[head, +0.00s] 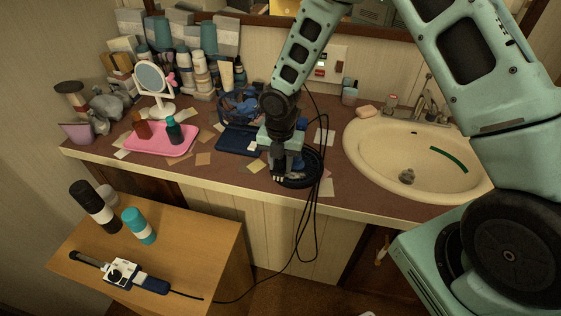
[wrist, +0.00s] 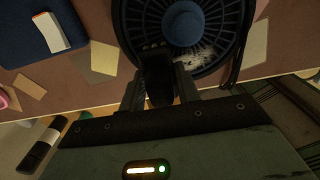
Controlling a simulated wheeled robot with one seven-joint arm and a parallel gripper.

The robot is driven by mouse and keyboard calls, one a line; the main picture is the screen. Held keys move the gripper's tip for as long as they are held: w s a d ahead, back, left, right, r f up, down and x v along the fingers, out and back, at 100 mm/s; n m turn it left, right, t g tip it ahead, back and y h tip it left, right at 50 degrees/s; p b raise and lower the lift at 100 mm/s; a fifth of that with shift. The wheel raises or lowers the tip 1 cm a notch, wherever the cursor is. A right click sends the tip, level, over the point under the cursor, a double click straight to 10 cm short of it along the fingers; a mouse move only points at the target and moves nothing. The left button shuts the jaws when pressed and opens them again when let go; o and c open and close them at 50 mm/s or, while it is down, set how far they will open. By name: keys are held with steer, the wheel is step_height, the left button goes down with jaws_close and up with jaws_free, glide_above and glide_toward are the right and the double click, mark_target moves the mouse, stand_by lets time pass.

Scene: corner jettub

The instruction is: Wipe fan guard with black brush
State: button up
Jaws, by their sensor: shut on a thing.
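The fan guard (head: 312,165) is a round black grille lying on the counter near its front edge. In the wrist view the guard (wrist: 222,28) has a blue hub and a pale, dusty-looking patch on its near right part. My gripper (head: 284,172) is at the guard's left side in the head view and hides part of it. In the wrist view my gripper (wrist: 160,88) is shut on the black brush (wrist: 158,70), whose far end overlaps the guard's near rim. I cannot tell whether the bristles touch the guard.
The blue fan (head: 240,108) stands behind my gripper. A pink tray (head: 160,147) with bottles is left; the sink (head: 365,150) is right. A black cord (head: 318,190) hangs over the counter edge. A wooden side table (head: 195,245) holds canisters and a corded tool.

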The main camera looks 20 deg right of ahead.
mark_target(307, 177)
steer(key=shift+s+d, duration=0.1)
steer(key=shift+d, duration=0.05)
steer(key=shift+s+d+r+p, duration=0.1)
steer(key=shift+s+d+p, duration=0.1)
steer(key=shift+s+d, duration=0.4)
steer(key=shift+s+d+r+p, duration=0.1)
steer(key=shift+s+d+p, duration=0.2)
steer(key=shift+d, duration=0.4)
steer(key=shift+s+d+f, duration=0.1)
steer(key=shift+s+d, duration=0.5)
steer(key=shift+d, duration=0.25)
steer(key=shift+s+d+f, duration=0.1)
steer(key=shift+s+d, duration=0.5)
steer(key=shift+d, duration=0.25)
steer(key=shift+r, duration=0.1)
steer(key=shift+w+a+p, duration=0.4)
steer(key=shift+w+a, duration=0.35)
steer(key=shift+a, duration=0.3)
steer(key=shift+w+a+p, duration=0.45)
steer(key=shift+w+a, duration=0.25)
steer(key=shift+a, duration=0.35)
steer(key=shift+w+a+p, duration=0.4)
steer(key=shift+w+a, duration=0.35)
steer(key=shift+a, duration=0.3)
step_height(307, 177, up, 6)
steer(key=p, duration=0.5)
steer(key=shift+p, duration=0.3)
